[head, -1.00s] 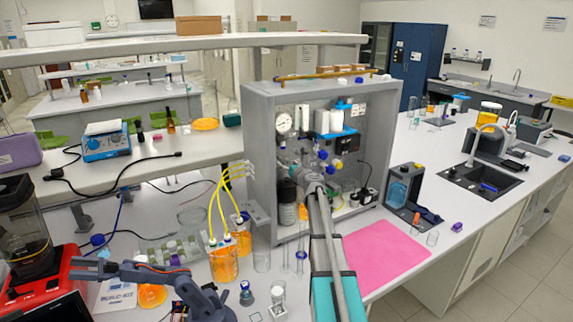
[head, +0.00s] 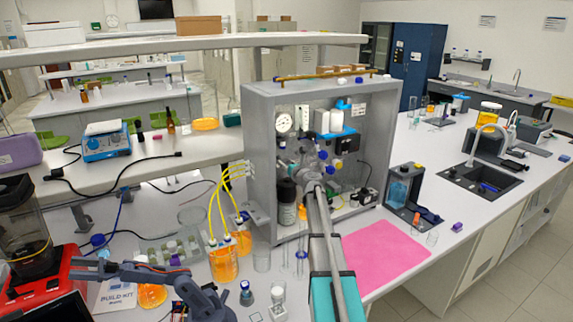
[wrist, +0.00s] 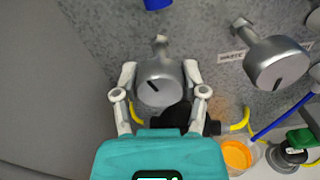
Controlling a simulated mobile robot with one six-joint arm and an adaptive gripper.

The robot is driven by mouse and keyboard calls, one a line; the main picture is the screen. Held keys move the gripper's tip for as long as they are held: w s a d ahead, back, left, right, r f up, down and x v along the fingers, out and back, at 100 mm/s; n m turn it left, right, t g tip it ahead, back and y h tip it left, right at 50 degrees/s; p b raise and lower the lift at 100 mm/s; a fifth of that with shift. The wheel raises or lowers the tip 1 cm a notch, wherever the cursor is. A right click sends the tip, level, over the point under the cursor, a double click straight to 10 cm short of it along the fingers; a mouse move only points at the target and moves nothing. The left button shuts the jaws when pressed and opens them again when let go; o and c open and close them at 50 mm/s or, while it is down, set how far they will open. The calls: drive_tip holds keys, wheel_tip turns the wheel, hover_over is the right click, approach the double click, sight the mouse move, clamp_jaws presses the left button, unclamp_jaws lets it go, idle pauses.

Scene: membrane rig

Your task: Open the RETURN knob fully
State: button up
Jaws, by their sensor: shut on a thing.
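A round grey metal knob (wrist: 160,82) with a short dark pointer mark stands on the grey panel in the wrist view. The mark is tilted, running from upper left to lower right. My gripper (wrist: 160,88) has one finger on each side of this knob and is shut on it. No label on this knob can be read, so I cannot tell from lettering that it is RETURN. In the head view my gripper (head: 314,184) reaches into the open front of the grey rig (head: 258,160), and my arm hides much of the knob area.
A second, similar metal knob (wrist: 277,64) is close on the right, beside a small label (wrist: 231,56) that seems to read WASTE. Blue and yellow tubing and an orange-filled vessel (wrist: 236,155) are low right. A grey side wall (wrist: 50,90) is on the left.

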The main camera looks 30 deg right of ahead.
drive_tip(key=shift+n, duration=0.5)
drive_tip(key=n, duration=0.9)
drive_tip(key=shift+n, duration=0.4)
drive_tip(key=o, duration=1.2)
drive_tip(key=shift+c, duration=0.2)
drive_tip(key=s, duration=1.2)
